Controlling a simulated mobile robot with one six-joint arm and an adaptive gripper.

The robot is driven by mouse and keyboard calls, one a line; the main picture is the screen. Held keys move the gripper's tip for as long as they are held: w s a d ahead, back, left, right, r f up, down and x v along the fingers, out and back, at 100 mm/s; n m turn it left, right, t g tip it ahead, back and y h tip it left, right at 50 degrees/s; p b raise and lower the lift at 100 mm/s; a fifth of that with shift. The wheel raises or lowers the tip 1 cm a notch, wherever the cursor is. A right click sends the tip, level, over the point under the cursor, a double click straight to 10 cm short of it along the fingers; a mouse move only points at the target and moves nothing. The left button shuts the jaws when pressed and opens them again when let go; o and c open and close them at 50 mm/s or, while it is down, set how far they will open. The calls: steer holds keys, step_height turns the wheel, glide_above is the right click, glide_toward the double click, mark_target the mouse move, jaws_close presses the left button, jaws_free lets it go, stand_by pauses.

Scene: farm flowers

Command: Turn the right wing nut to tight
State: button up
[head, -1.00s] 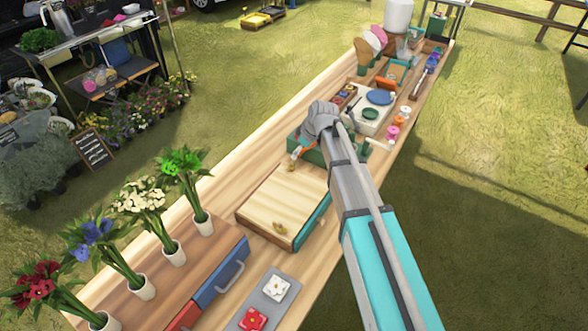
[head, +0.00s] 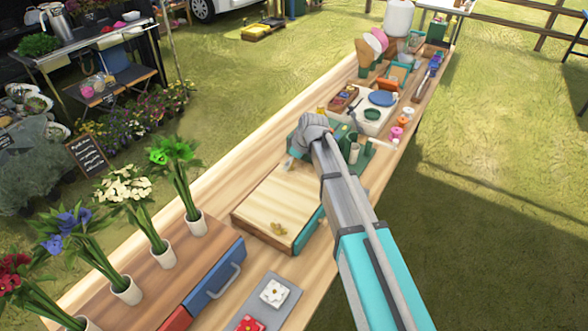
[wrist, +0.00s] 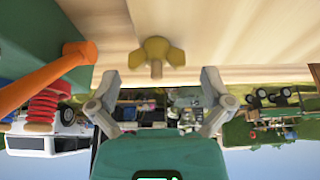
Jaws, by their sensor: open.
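The press (head: 265,200) is a pale wooden block with teal on its side, lying on the long table. One brass wing nut (head: 281,228) shows on its top near the front edge in the head view. In the wrist view a brass wing nut (wrist: 156,52) stands against pale wood, ahead of my gripper (wrist: 158,88) and roughly centred between its fingers. The fingers are wide apart, empty and not touching it. In the head view my gripper (head: 296,158) is at the back end of the press, partly hidden by my wrist. I cannot tell whether both views show the same nut.
Potted flowers (head: 165,195) and a blue drawer front (head: 215,275) stand at the front left.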

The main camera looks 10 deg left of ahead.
steer(key=shift+b+x, duration=0.55)
steer(key=shift+x, duration=0.35)
